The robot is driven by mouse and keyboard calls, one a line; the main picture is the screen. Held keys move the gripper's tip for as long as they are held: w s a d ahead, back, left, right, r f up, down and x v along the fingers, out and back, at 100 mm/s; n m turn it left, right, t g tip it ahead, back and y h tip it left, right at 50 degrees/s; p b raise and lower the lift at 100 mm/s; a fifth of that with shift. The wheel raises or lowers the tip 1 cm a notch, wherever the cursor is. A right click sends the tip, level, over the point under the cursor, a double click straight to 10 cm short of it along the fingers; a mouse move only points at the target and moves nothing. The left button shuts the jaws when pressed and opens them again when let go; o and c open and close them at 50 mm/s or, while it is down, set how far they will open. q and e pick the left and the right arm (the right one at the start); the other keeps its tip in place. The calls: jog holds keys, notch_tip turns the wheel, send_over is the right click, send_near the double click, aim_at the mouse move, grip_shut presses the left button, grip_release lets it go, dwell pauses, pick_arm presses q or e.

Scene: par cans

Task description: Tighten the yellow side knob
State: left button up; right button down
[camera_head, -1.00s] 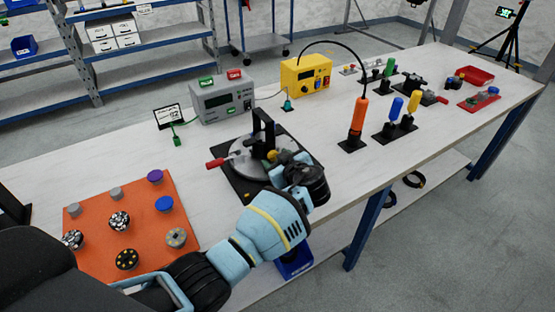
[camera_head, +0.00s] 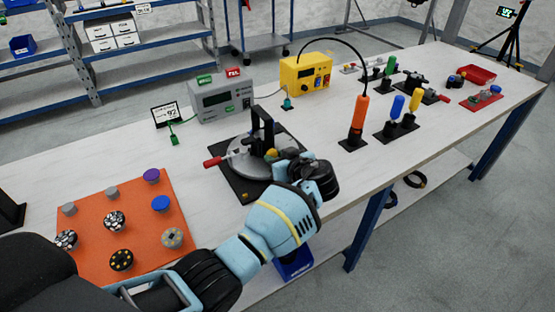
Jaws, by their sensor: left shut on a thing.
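The yellow side knob (camera_head: 271,153) shows as a small yellow patch at the right side of a round grey fixture (camera_head: 238,165) in the head view. The fixture has a black upright bracket (camera_head: 263,128) and a red-tipped handle (camera_head: 212,162), and sits on a black base plate (camera_head: 230,182). My left gripper (camera_head: 282,156) is at the knob, shut on it, with the arm reaching in from the lower left. The fingertips and part of the knob are hidden behind my wrist. My right gripper is not in view.
An orange mat (camera_head: 95,220) with several round knobs lies at the left, close to my left arm. A grey meter box (camera_head: 222,99) and a yellow box (camera_head: 304,72) stand behind the fixture. An orange-handled tool (camera_head: 359,115) stands to the right. The table front edge is near my wrist.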

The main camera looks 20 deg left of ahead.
pick_arm(q)
jog(key=shift+f+m+g+y+b, duration=0.1)
jog(key=shift+m+g+y+b, duration=0.3)
jog(key=shift+m, duration=0.4)
jog(key=shift+w+m+g+b, duration=0.1)
jog(key=shift+m+g+b, duration=0.3)
jog(key=shift+m, duration=0.1)
jog(key=o, duration=1)
jog(key=shift+d, duration=0.15)
jog(key=v, duration=0.6)
jog(key=shift+d, duration=0.3)
jog(key=shift+s+d+r, duration=0.3)
jog(key=shift+s+d, duration=0.1)
jog(key=shift+s, duration=0.05)
